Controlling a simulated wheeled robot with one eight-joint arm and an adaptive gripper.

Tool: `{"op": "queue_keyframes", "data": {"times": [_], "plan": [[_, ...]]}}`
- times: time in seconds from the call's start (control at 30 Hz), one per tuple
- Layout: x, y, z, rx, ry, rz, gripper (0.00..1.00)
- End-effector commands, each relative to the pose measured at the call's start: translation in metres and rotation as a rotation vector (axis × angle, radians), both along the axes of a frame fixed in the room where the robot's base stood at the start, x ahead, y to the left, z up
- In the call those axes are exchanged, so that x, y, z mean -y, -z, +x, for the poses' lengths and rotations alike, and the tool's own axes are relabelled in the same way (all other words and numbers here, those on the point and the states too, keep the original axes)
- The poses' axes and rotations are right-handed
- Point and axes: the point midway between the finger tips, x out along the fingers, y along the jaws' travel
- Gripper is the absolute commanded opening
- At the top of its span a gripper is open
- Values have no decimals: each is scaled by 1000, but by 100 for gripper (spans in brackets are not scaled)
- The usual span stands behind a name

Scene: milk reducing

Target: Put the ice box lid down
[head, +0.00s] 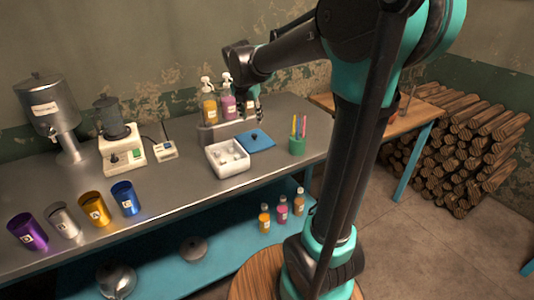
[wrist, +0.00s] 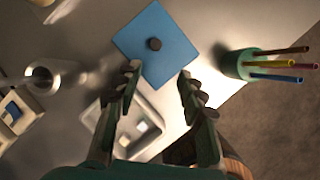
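The blue ice box lid (head: 255,141) lies flat on the metal table, just behind and to the right of the white ice box (head: 227,159). The box is open, with pale pieces inside. In the wrist view the blue lid (wrist: 157,44) shows its dark round knob, beyond my fingertips. The white box (wrist: 124,124) shows there partly behind my left finger. My gripper (wrist: 160,80) has its fingers spread apart with nothing between them. In the head view my gripper (head: 258,112) is above the lid, apart from it.
A green cup of coloured sticks (head: 297,145) stands right of the lid. Pump bottles in a holder (head: 222,105) stand behind it. A blender (head: 117,135), a dispenser (head: 56,110) and several coloured metal cups (head: 95,208) are to the left. The table's front middle is clear.

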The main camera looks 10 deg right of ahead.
Motion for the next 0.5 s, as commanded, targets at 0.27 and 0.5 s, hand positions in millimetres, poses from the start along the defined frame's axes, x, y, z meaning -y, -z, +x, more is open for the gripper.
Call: {"op": "queue_keyframes", "data": {"times": [0.27, 0.5], "plan": [[29, 51, -66, 95, 646, 284, 40], [47, 99, -131, 162, 1270, 547, 40]]}}
